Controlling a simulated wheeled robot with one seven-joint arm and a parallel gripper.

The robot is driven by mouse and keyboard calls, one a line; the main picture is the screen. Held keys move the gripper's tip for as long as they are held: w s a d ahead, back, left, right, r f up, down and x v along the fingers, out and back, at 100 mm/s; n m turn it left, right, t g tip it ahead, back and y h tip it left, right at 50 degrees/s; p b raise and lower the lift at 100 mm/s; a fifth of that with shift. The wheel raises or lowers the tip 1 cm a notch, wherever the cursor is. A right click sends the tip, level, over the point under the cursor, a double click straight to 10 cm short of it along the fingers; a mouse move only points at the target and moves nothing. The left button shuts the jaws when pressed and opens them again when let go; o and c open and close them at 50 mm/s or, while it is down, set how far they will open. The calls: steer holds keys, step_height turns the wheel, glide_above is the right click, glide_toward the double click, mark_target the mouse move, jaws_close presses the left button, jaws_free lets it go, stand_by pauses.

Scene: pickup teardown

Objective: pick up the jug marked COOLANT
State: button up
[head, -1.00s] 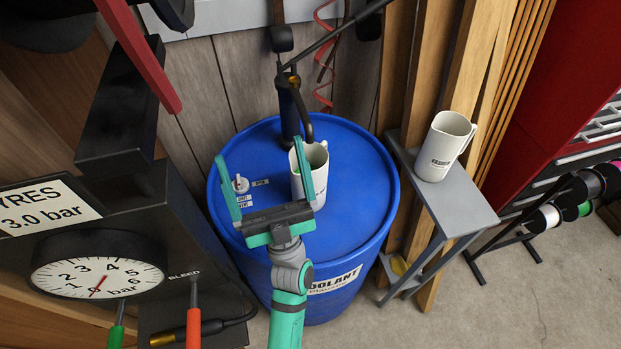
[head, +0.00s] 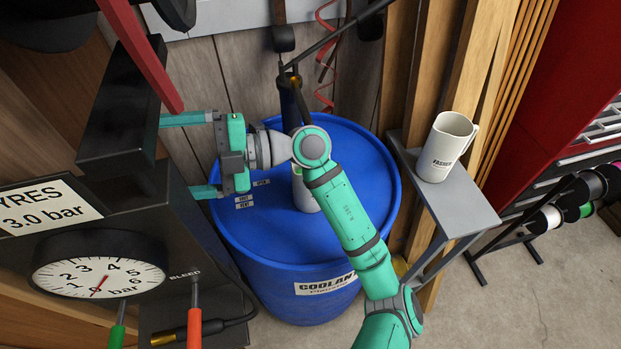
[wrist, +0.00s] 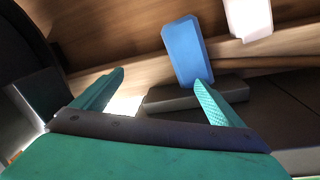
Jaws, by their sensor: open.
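A white jug (head: 304,199) stands on top of the blue drum. My arm hides most of it, and no marking on it is readable. The drum (head: 350,230) has a label (head: 325,285) reading COOLANT. A second white jug (head: 447,148) with a handle stands on the grey stand at right; its small dark lettering looks like WASHER. My gripper (head: 177,156) is open and empty. It points left, beyond the drum's left side near the black gauge unit, away from both jugs. The wrist view shows its open jaws (wrist: 160,80) with no jug between them.
A dark pump (head: 292,100) rises behind the drum-top jug. The gauge unit (head: 100,262) and a red bar (head: 140,55) crowd the left. The grey stand (head: 465,208) is beside the drum. The wrist view shows a blue block (wrist: 187,52) beyond the jaws.

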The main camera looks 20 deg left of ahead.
steer(key=w+d+f+m+t+h, duration=0.1)
steer(key=w+d+f+t+h, duration=0.5)
steer(key=f+h, duration=0.3)
steer(key=w+d+r+m+t+h, duration=0.2)
steer(key=w+d+t+h, duration=0.2)
steer(key=w+d+t, duration=0.15)
steer(key=w+d+r+m+t+h, duration=0.1)
steer(key=w+d+r+t+h, duration=0.25)
steer(key=w+d, duration=0.3)
steer(key=d+x, duration=0.1)
steer(key=x, duration=1)
steer(key=shift+f+h, duration=0.2)
steer(key=shift+h, duration=0.25)
steer(key=shift+s+a, duration=0.2)
steer(key=shift+c, duration=0.9)
steer(key=shift+d, duration=0.1)
steer(key=c, duration=2)
